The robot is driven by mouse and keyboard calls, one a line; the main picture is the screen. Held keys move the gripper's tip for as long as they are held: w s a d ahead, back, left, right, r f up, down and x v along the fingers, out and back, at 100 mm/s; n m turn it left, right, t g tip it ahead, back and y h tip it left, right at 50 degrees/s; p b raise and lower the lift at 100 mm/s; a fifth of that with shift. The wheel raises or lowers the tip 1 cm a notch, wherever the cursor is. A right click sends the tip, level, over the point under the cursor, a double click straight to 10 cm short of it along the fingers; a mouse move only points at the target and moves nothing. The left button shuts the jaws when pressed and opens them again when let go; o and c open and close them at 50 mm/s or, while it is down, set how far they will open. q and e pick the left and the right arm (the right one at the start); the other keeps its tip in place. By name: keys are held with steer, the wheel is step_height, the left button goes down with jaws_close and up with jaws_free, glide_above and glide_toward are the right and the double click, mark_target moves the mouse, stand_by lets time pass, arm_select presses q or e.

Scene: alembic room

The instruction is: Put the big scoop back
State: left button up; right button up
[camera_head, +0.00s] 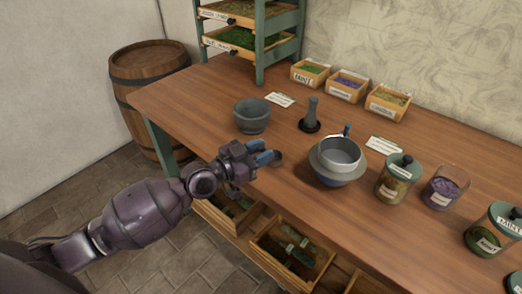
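My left gripper (262,154) reaches in from the left over the front edge of the worktop, with blue fingertips. A small dark grey rounded piece (277,158) shows right at the fingertips; it may be the bowl of the big scoop, but its handle is hidden. I cannot tell whether the fingers are shut on it. Below, an open left drawer (207,208) and an open middle drawer (262,258) hold dark and greenish tools, too small to name surely. My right gripper is not in view.
Herb boxes (346,88) line the back. A shelf rack (259,50) and barrel (146,78) are at left.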

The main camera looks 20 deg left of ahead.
arm_select(q)
steer(key=shift+o, duration=0.8)
steer(key=shift+r, duration=0.25)
steer(key=shift+v, duration=6)
steer(key=s+a+f+n+g+y, duration=0.1)
steer(key=s+f+n+g+y, duration=0.1)
steer(key=s+f+y, duration=0.3)
steer(key=s+a+f+n+g+y, duration=0.1)
steer(key=s+f+n+y, duration=0.4)
steer(key=s+f, duration=0.7)
step_height(320, 180, down, 4)
steer(key=shift+s+f+n+g+y, duration=0.1)
steer(key=shift+s+n+g+y, duration=0.1)
steer(key=shift+n+g+y, duration=0.15)
